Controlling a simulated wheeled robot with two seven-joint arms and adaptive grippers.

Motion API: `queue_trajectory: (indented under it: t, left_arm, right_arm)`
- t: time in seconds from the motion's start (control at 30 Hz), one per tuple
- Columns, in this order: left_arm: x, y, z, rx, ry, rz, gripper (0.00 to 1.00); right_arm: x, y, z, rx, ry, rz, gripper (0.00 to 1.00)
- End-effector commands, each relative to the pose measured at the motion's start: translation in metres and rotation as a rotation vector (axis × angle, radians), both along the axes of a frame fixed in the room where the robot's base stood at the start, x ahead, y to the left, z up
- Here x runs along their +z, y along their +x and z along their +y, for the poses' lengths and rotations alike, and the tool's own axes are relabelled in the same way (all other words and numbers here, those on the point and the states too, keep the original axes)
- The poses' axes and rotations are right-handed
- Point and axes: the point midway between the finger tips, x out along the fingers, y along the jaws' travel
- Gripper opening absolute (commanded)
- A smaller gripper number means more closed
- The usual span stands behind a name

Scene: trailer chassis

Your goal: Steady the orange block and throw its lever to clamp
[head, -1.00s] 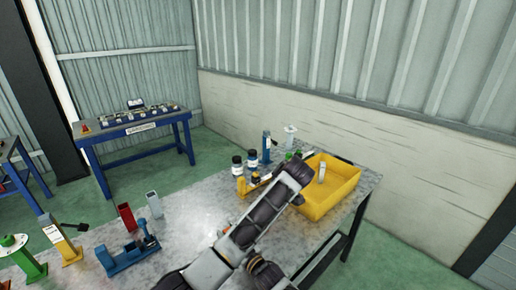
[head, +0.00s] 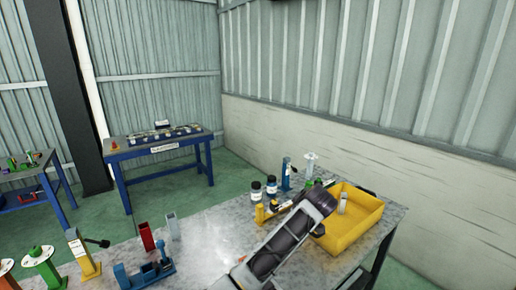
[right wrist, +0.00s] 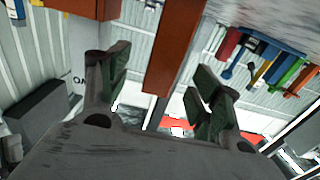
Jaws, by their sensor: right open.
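In the right wrist view an orange-brown upright block (right wrist: 178,45) runs down from the top edge between the two fingers of my right gripper (right wrist: 160,92). The fingers are apart, with gaps showing on both sides of the block; I see no clear contact. I cannot make out a lever on this block. In the head view an orange-red piece (head: 6,267) is cut off at the left edge; I cannot tell whether it is the same block. One of my arms crosses the table there, but no gripper shows clearly. My left gripper is not in view.
A yellow bin (head: 352,238) stands at the table's right end. On the left are a green post (head: 42,268), a yellow post with a black lever (head: 82,255), a red block (head: 146,237) and a blue clamp (head: 145,273). Two dark jars (head: 264,190) stand farther back.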

Motion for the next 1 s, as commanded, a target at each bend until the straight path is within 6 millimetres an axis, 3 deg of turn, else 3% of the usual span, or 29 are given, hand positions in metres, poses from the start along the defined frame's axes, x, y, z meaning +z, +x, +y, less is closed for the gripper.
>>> queue_trajectory:
  t: [0.43,1.0]
  left_arm:
    - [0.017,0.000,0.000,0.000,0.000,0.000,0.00]
    - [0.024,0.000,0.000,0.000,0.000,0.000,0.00]
  right_arm:
    - [0.001,-0.023,-0.016,0.000,-0.001,0.001,0.64]
    - [0.000,-0.044,-0.031,0.000,0.000,0.000,0.64]
